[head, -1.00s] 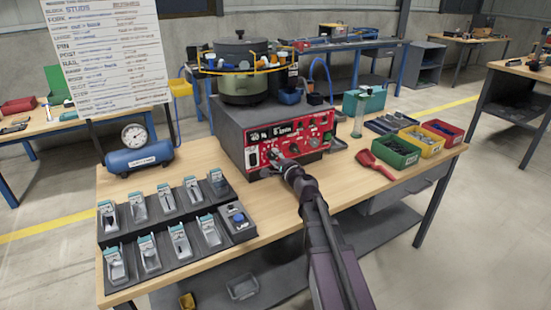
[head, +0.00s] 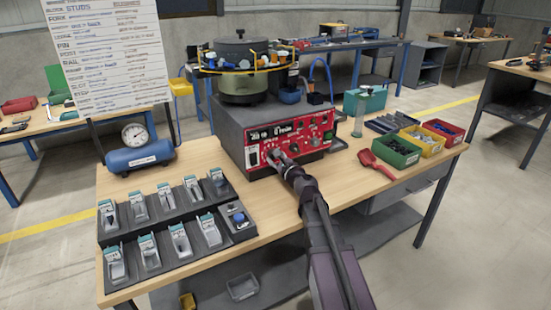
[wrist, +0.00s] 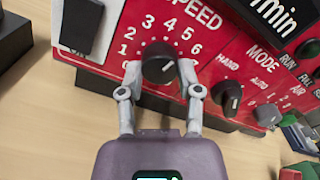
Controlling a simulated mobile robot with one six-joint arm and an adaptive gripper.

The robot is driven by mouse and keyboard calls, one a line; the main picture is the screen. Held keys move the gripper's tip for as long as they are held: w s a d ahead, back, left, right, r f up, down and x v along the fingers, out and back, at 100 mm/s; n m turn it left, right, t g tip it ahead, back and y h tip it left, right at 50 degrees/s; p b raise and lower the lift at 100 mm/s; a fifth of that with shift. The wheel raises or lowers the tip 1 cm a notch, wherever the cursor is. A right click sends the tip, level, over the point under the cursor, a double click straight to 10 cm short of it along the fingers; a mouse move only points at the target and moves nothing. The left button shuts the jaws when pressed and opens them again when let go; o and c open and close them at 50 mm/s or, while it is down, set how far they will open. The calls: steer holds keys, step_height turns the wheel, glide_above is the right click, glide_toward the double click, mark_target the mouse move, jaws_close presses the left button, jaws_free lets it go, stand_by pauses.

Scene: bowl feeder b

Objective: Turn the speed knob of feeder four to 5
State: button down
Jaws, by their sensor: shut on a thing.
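The speed knob (wrist: 158,66) is a round black knob on the red control panel (head: 308,136), under the word SPEED in the wrist view. White numbers from 0 to 6 and beyond curve around it. My gripper (wrist: 159,76) has one finger on each side of the knob and is shut on it. I cannot clearly tell which number the knob's mark points to. In the head view, my gripper (head: 278,160) reaches the lower left of the panel and hides the knob. The panel is on a grey feeder with a dark bowl (head: 243,88) on top.
To the knob's right is a HAND/AUTO mode knob (wrist: 227,96); to its left is a black switch (wrist: 81,25). Black trays with several part holders (head: 172,235) stand at the table's left. A red scoop (head: 375,164) and a green bin (head: 397,152) are at the right.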

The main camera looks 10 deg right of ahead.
steer(key=shift+m, duration=0.3)
steer(key=shift+c, duration=1.4)
jaws_free()
steer(key=v, duration=1.2)
